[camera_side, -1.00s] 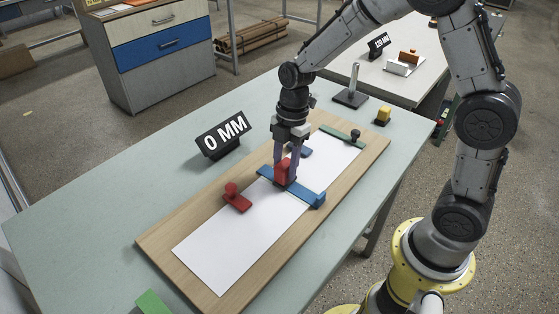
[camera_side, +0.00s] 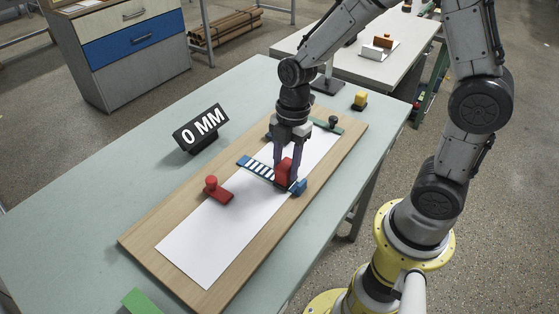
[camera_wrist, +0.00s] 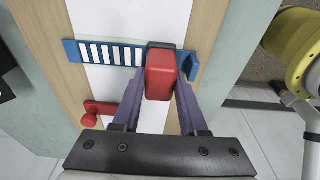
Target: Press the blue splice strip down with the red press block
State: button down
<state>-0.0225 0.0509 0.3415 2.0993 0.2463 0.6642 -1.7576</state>
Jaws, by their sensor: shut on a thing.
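The blue splice strip (camera_side: 260,170) lies across the white paper (camera_side: 208,248) on the wooden board (camera_side: 150,250). White bars show on its left stretch, also in the wrist view (camera_wrist: 108,53). My gripper (camera_side: 288,177) is shut on the red press block (camera_side: 284,170), with a finger on either side. The block stands over the right part of the strip, near its right end; in the wrist view the block (camera_wrist: 160,75) hides that stretch. It appears to rest on the strip, but the contact is hidden.
A red knobbed piece (camera_side: 217,190) sits on the paper's left edge. A green bar with a black knob (camera_side: 333,122) lies at the board's far end. A "0 MM" sign (camera_side: 201,128) and a yellow-topped block (camera_side: 360,100) stand on the table.

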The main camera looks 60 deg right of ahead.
jog(key=shift+s, duration=0.6)
jog(key=shift+w, duration=2.95)
notch_tip(320, 180, up, 8)
jog(key=shift+r, duration=0.1)
